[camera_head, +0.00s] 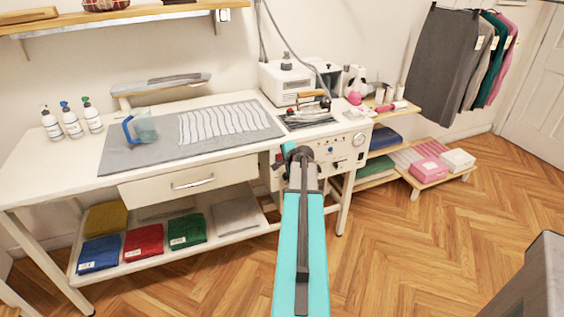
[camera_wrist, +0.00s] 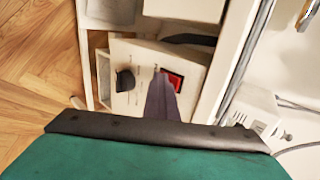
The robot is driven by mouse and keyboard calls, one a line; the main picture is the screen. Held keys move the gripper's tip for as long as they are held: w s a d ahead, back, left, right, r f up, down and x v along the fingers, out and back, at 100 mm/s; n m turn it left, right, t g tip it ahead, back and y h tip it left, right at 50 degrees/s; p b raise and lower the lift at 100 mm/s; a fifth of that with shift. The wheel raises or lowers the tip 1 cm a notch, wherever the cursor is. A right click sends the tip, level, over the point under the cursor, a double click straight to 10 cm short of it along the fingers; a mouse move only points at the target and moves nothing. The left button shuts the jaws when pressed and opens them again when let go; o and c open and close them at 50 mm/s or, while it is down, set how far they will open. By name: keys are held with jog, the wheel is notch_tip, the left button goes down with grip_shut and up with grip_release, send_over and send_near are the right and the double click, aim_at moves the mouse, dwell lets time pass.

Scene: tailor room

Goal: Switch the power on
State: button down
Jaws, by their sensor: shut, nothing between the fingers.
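The control panel (camera_head: 338,155) is on the front of the ironing station, at the right end of the white table, with small knobs and a round gauge. In the wrist view, a pale panel (camera_wrist: 140,55) shows a black knob (camera_wrist: 125,80) and a red rocker switch (camera_wrist: 172,79). My gripper (camera_wrist: 162,80) is shut and empty. Its dark fingers reach to the red switch and cover its left part. I cannot tell whether they touch it. In the head view my arm hides the fingers and part of the panel.
The white table (camera_head: 75,165) holds a grey mat (camera_head: 150,150), a blue-handled jug (camera_head: 142,127) and several bottles. A boiler (camera_head: 285,83) and an iron (camera_head: 310,103) stand at its right end. A drawer (camera_head: 190,180) is left of the panel. Wooden floor (camera_head: 420,250) is free at right.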

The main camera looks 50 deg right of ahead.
jog(key=shift+w+d+r+p, duration=0.2)
jog(key=shift+d+r+p, duration=0.2)
jog(key=shift+r, duration=0.6)
jog(key=shift+a, duration=0.1)
jog(key=s+a+f+b+v, duration=0.1)
jog(key=f+v, duration=0.1)
jog(key=v, duration=1.1)
jog(key=shift+s, duration=0.1)
